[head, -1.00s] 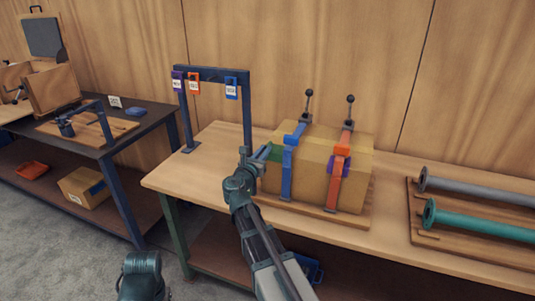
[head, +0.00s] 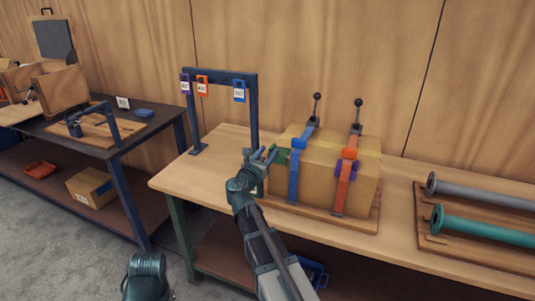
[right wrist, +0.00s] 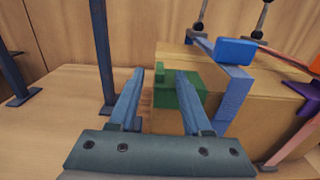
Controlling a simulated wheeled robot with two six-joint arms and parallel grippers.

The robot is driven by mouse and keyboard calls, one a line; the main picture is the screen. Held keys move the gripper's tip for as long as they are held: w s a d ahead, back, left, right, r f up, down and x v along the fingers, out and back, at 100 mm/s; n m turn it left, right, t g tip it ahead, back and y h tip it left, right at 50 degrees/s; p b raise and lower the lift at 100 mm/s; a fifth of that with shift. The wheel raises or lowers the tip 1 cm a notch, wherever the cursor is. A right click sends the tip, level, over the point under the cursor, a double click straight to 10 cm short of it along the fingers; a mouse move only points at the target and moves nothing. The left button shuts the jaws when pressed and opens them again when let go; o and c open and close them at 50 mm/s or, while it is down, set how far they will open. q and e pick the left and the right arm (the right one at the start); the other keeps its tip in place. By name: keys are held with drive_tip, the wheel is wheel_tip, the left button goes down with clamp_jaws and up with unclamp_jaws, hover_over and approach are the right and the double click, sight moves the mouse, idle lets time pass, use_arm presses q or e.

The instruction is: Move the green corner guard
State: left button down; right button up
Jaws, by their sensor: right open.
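The green corner guard (head: 281,156) sits at the upper left edge of a cardboard box (head: 325,195), left of the blue strap (head: 294,180). In the right wrist view the green guard (right wrist: 192,95) lies beyond my fingertips, partly behind the right-hand finger. My right gripper (head: 262,154) is open and empty, just left of the guard. Its fingers also show in the right wrist view (right wrist: 160,72). I cannot tell whether a finger touches the guard. My left gripper is not in view.
Blue and orange straps with upright black-knobbed levers cross the box. A dark blue frame (head: 254,110) with hanging tags stands behind my gripper. Grey (head: 480,190) and teal (head: 490,227) flanged pipes lie at the right.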

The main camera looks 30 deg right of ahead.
drive_tip(key=v, duration=1.3)
drive_tip(key=shift+s+a, duration=0.25)
drive_tip(key=s+a+f+m+g+y+p, duration=0.4)
drive_tip(key=s+a+f+m+g+y, duration=0.35)
drive_tip(key=f+m, duration=0.5)
drive_tip(key=s+a+f+m+g+y+p, duration=0.2)
drive_tip(key=s+a+m+g+y+p, duration=0.1)
drive_tip(key=s+a+m, duration=0.6)
drive_tip(key=s+a+g+y, duration=0.1)
drive_tip(key=s+a+y, duration=0.1)
drive_tip(key=s+a, duration=0.2)
drive_tip(key=shift+a+f+m, duration=0.2)
drive_tip(key=shift+a+m, duration=0.15)
drive_tip(key=shift+a, duration=0.75)
drive_tip(key=shift+d, duration=0.1)
